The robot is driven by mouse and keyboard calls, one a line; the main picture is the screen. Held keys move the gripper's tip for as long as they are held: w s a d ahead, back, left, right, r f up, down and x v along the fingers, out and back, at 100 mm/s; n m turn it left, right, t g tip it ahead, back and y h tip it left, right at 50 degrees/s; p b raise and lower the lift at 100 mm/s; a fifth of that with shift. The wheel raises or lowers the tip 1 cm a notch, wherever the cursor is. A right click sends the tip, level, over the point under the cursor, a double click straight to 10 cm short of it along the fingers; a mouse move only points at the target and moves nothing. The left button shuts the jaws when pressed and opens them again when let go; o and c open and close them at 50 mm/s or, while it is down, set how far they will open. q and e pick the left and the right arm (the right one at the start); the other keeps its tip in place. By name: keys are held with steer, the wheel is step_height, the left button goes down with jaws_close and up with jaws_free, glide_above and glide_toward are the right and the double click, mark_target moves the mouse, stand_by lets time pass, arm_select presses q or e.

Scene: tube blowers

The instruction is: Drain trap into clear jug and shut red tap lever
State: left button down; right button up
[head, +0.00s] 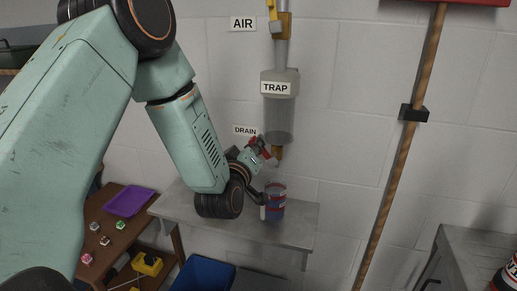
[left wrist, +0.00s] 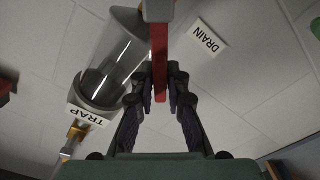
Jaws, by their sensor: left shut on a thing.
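The trap (head: 279,115) hangs on the wall as a clear cylinder with a grey top, and a brass tap (head: 278,153) is at its bottom. The red tap lever (left wrist: 159,62) lies between the fingers of my left gripper (left wrist: 161,85) in the left wrist view. My left gripper (head: 262,152) is shut on it beside the tap in the head view, where the fingers partly hide the lever. The clear jug (head: 277,203), with red and bluish parts, stands upright on the shelf below the tap. Its liquid level cannot be told. My right gripper is not in view.
A grey wall shelf (head: 296,222) bears the jug. A brown table (head: 117,241) with a purple tray (head: 130,201) and small coloured items is at the lower left. A blue bin (head: 205,275) is below. A wooden pole (head: 400,150) stands against the wall to the right.

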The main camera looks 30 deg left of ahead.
arm_select(q)
step_height(320, 180, down, 6)
steer(key=a+n+b, duration=0.2)
steer(key=n+b, duration=0.8)
steer(key=shift+s+a+r, duration=0.25)
steer(key=shift+s, duration=0.1)
steer(key=shift+n+b, duration=0.3)
steer(key=c, duration=1.4)
jaws_free()
steer(key=shift+s, duration=0.1)
steer(key=v, duration=0.7)
steer(key=shift+s, duration=0.2)
steer(key=shift+d, duration=0.1)
